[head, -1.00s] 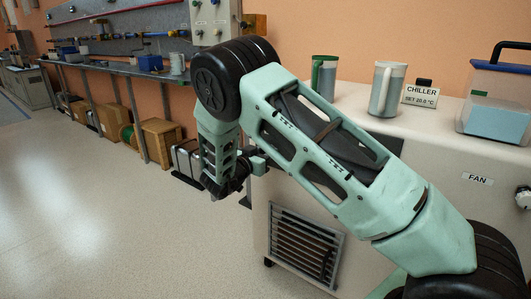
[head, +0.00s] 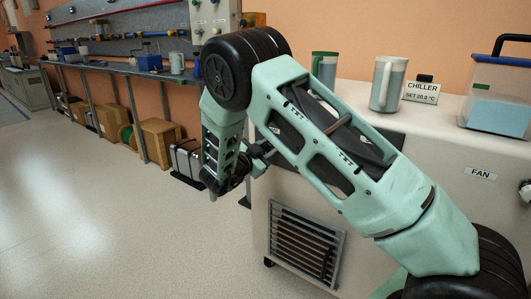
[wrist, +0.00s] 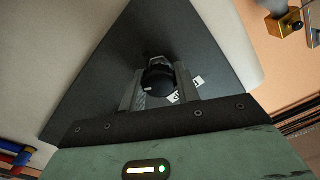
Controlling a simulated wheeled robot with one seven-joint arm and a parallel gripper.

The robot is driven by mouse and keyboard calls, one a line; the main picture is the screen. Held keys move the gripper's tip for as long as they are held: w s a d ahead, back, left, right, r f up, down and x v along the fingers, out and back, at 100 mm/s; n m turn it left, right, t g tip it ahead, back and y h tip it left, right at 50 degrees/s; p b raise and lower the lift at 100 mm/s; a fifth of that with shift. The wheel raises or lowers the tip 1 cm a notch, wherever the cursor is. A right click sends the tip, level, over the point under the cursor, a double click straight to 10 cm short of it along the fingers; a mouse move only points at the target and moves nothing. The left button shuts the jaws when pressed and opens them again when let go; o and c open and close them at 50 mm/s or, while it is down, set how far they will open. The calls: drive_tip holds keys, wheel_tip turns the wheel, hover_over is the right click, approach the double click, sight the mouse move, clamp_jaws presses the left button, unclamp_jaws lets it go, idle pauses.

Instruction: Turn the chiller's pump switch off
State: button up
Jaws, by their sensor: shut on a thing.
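The chiller (head: 440,155) is the pale cabinet at the right in the head view, with a CHILLER sign (head: 421,91) on top. In the wrist view a round black knob (wrist: 158,79) stands on a dark panel (wrist: 205,55). Small white labels (wrist: 198,82) lie beside it, partly hidden, and their marks are hard to read. My gripper (wrist: 159,88) is shut on the knob, one finger on each side. In the head view my arm covers the front of the chiller, and the knob and the fingertips are hidden.
A green-handled jug (head: 324,70), a white-handled jug (head: 388,84) and a lidded clear box (head: 497,100) stand on the chiller. A FAN label (head: 481,173) and a vent grille (head: 303,245) are on its front. Open floor (head: 90,220) lies to the left.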

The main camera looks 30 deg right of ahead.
drive_tip(key=m+b, duration=0.1)
drive_tip(key=m, duration=0.1)
drive_tip(key=m+b, duration=0.3)
drive_tip(key=m, duration=0.1)
drive_tip(key=shift+f, duration=0.35)
drive_tip(key=m+b, duration=0.4)
drive_tip(key=shift+s, duration=0.1)
drive_tip(key=shift+m+b, duration=0.7)
drive_tip(key=shift+m, duration=0.1)
drive_tip(key=shift+r, duration=0.1)
drive_tip(key=o, duration=1)
drive_tip(key=p+v, duration=0.4)
drive_tip(key=v, duration=1.3)
drive_tip(key=shift+s+a+r, duration=0.1)
drive_tip(key=shift+a, duration=0.15)
